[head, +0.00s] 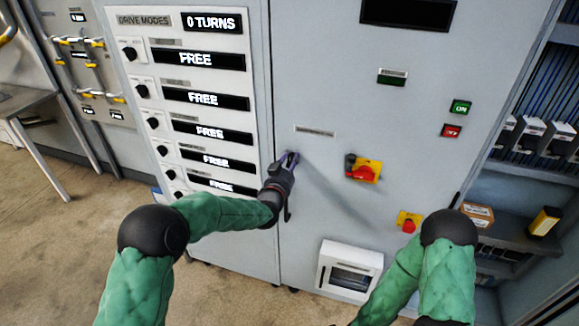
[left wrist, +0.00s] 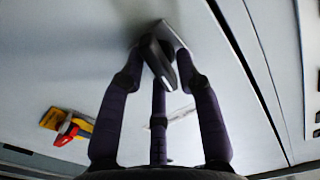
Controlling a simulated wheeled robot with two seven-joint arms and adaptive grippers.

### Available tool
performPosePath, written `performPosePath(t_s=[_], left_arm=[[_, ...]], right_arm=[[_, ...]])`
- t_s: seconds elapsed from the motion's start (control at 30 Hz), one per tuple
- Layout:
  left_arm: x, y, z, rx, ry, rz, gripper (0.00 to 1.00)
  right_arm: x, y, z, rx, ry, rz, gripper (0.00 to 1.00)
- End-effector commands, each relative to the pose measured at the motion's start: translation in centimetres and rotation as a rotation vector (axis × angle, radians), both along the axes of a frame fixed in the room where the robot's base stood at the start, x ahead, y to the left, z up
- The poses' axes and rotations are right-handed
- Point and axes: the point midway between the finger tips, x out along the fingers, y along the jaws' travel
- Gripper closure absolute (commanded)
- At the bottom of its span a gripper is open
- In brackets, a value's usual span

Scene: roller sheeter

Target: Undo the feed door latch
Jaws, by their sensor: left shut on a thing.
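The feed door latch is a small dark handle (left wrist: 160,62) on a pale metal plate, standing out from the grey cabinet door (head: 335,95). In the left wrist view the dark fingers of my left gripper (left wrist: 162,75) close around it from both sides. In the head view my left gripper (head: 291,160) is against the door near its left edge, and it hides most of the latch. The door looks flush with the cabinet front. My right arm comes in at the lower right, but its gripper is out of view.
A red and yellow rotary switch (head: 363,170) sits right of the latch, with a red stop button (head: 409,222) lower down. A drive modes panel (head: 190,100) with several knobs is on the left. A white framed box (head: 349,270) is low on the front. Shelves stand at right.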

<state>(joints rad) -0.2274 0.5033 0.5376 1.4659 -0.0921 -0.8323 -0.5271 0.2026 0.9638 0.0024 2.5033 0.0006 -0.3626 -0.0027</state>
Motion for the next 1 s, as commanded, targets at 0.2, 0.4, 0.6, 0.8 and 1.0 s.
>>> performPosePath(t_s=[0.2, 0.4, 0.6, 0.8, 1.0], left_arm=[[-0.1, -0.3, -0.5, 0.194, -0.063, -0.003, 0.99], [-0.1, -0.3, -0.6, 0.375, -0.122, -0.004, 0.99], [-0.1, -0.4, -0.7, 0.556, -0.18, -0.005, 0.99], [-0.2, -0.4, -0.8, 0.736, -0.238, -0.006, 0.99], [-0.2, -0.4, -1.0, 0.913, -0.294, -0.006, 0.99]], right_arm=[[0.0, 0.0, -2.1, 0.0, 0.0, 0.0, 0.5], [0.0, 0.0, -3.2, 0.0, 0.0, 0.0, 0.5], [0.0, 0.0, -4.1, 0.0, 0.0, 0.0, 0.5], [0.0, 0.0, -4.7, 0.0, 0.0, 0.0, 0.5], [0.0, 0.0, -5.2, 0.0, 0.0, 0.0, 0.5]])
